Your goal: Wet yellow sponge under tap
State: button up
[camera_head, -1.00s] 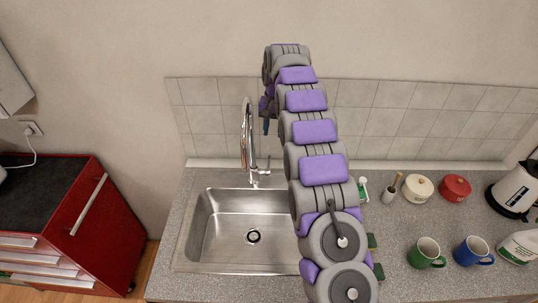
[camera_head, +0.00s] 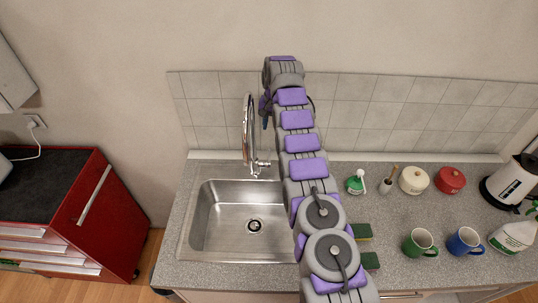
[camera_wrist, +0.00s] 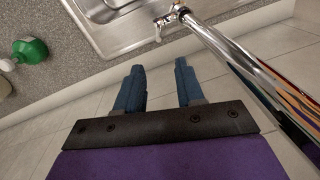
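Two sponges with dark green tops and thin yellowish sides lie on the counter right of my arm in the head view: the upper sponge (camera_head: 362,232) and the lower sponge (camera_head: 370,261). My arm partly covers the lower one. The chrome tap (camera_head: 248,135) stands behind the sink (camera_head: 212,185); its pipe (camera_wrist: 245,65) crosses the right of the wrist view. I cannot tell whether water runs. My gripper (camera_wrist: 158,80) is open, with nothing between its blue fingers. It is high beside the tap, near the wall, away from the sponges.
A green soap bottle (camera_head: 355,184), a brush holder (camera_head: 386,187), a cream pot (camera_head: 413,180) and a red pot (camera_head: 451,180) stand at the back right. A green mug (camera_head: 420,243) and a blue mug (camera_head: 465,242) are in front. The sink bowl is empty.

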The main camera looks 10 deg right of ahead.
jog(key=b, duration=0.8)
send_near(268, 161)
jog(key=f, duration=0.5)
jog(key=shift+w+f, duration=0.15)
jog(key=shift+w, duration=0.2)
grip_shut()
dwell(0.6)
